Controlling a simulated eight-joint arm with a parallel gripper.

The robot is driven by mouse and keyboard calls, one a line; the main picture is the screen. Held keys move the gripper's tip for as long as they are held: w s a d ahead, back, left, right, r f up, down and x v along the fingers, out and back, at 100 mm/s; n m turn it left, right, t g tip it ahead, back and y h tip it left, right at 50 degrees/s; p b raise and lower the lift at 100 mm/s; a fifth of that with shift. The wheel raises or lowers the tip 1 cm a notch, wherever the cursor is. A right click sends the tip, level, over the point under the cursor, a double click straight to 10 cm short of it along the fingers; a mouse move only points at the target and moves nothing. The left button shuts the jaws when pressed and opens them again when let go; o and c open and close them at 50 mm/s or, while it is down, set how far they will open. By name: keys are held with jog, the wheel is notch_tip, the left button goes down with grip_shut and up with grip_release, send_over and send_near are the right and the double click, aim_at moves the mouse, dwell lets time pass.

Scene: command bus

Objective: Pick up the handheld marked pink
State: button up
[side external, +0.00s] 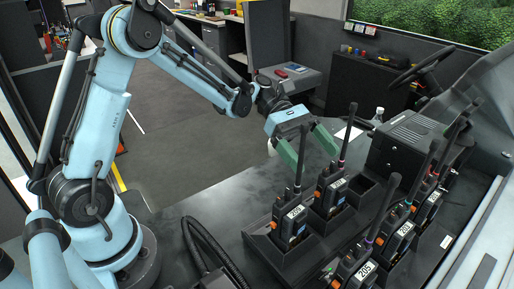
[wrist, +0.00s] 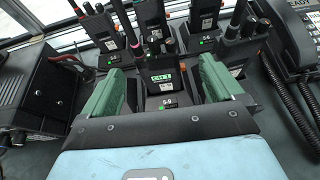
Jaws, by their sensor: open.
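In the wrist view, a dark handheld with a lit green screen (wrist: 163,77) and a pink-ringed antenna stands between my fingers, in a dock marked with a small label. My gripper (side external: 306,152) has green fingers spread apart, above and behind the pink-ringed handheld in the side view. In the wrist view, my gripper (wrist: 162,72) is open, one finger to each side of the handheld, holding nothing. Any contact cannot be told.
Another handheld (side external: 292,222) stands in the same charger, near an empty slot (side external: 368,189). Several more handhelds, one labelled 205 (side external: 358,266), stand to the right with tall antennas. A black box (side external: 404,142) sits behind. A corded phone (wrist: 300,45) is at the wrist view's right.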

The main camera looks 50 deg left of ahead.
aim_at(335, 179)
jog(key=x, duration=0.8)
jog(key=shift+w+d+f, duration=0.1)
jog(key=shift+w, duration=0.15)
jog(key=shift+c, duration=0.2)
jog(key=c, duration=1.2)
